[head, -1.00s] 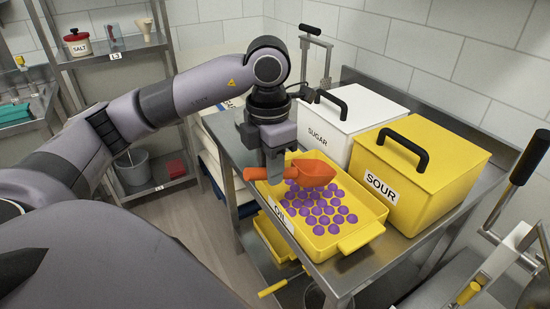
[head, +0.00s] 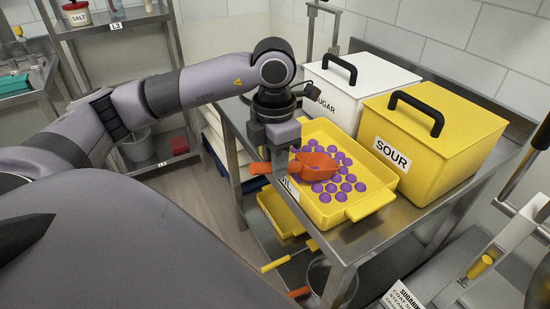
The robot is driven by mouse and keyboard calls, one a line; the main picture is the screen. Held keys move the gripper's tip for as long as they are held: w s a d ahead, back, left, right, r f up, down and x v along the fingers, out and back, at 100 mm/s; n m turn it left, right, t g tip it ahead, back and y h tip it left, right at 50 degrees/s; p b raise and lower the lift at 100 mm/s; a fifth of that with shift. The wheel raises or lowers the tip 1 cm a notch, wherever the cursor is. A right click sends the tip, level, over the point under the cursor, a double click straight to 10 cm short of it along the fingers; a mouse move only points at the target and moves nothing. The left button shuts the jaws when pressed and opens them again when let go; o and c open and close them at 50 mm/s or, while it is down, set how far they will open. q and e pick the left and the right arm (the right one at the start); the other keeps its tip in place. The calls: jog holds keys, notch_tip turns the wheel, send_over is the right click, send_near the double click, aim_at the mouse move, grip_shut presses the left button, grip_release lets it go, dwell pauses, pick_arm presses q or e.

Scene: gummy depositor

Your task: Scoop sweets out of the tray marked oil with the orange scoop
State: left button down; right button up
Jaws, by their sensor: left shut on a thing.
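My left gripper (head: 281,160) is shut on the handle of the orange scoop (head: 316,166). The scoop's bowl points right and is over the left part of the yellow tray (head: 372,207), at the level of the sweets or just above; I cannot tell if it touches them. Round purple sweets (head: 344,187) lie in the tray, several of them behind and right of the scoop. The tray's front label (head: 292,188) is mostly hidden by the gripper and scoop. Whether the bowl holds sweets is unclear. My right gripper is not in view.
A white sugar box (head: 345,98) and a yellow sour box (head: 430,135) stand close behind and right of the tray on the steel table (head: 388,228). Another yellow tray (head: 277,215) is below. A shelf rack (head: 110,22) stands back left.

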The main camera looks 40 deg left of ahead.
aim_at(297, 163)
pick_arm(q)
jog(key=shift+w, duration=0.1)
dwell(0.5)
jog(key=shift+w+d, duration=0.4)
jog(key=shift+w, duration=0.7)
jog(key=shift+w+d, duration=0.35)
jog(key=shift+w, duration=0.7)
jog(key=shift+w+d, duration=0.4)
jog(key=shift+w, duration=0.7)
jog(key=shift+s+a+r+t+p, duration=0.1)
jog(key=shift+s+r+t+p, duration=0.1)
jog(key=shift+r, duration=0.5)
jog(key=shift+s+r+t+p, duration=0.1)
jog(key=shift+r+t+p, duration=0.1)
jog(key=shift+r, duration=0.5)
notch_tip(297, 163, up, 7)
jog(key=s+t+h, duration=0.1)
jog(key=shift+s+a+t+p, duration=0.2)
jog(key=shift+t+p, duration=0.15)
jog(key=shift+t, duration=0.05)
jog(key=shift+f, duration=0.15)
